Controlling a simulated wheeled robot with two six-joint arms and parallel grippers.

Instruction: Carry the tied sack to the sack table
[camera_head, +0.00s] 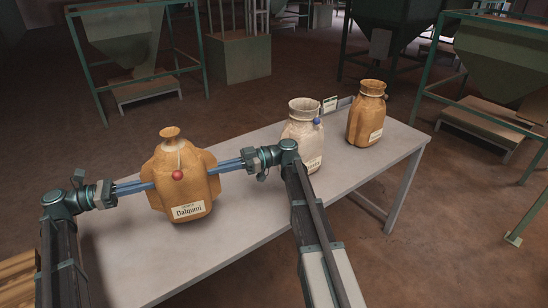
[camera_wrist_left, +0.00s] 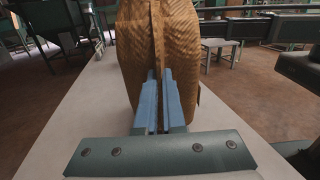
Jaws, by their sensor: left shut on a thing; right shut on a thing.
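A tan sack (camera_head: 185,172) with a narrow tied neck, a red bead and a white name label is at the left part of the grey table (camera_head: 245,205) in the head view. My left gripper (camera_head: 148,185) is shut on its left side, and my right gripper (camera_head: 222,166) is shut on its right side. In the left wrist view the blue fingers (camera_wrist_left: 158,100) pinch the woven side of the sack (camera_wrist_left: 150,40) along a seam. The sack is upright. I cannot tell whether its base touches the tabletop.
A pale, open-mouthed sack (camera_head: 303,140) with a blue bead and another tan sack (camera_head: 367,115) stand further right on the table. A small sign (camera_head: 329,104) is behind them. Green-framed hoppers (camera_head: 125,40) stand around.

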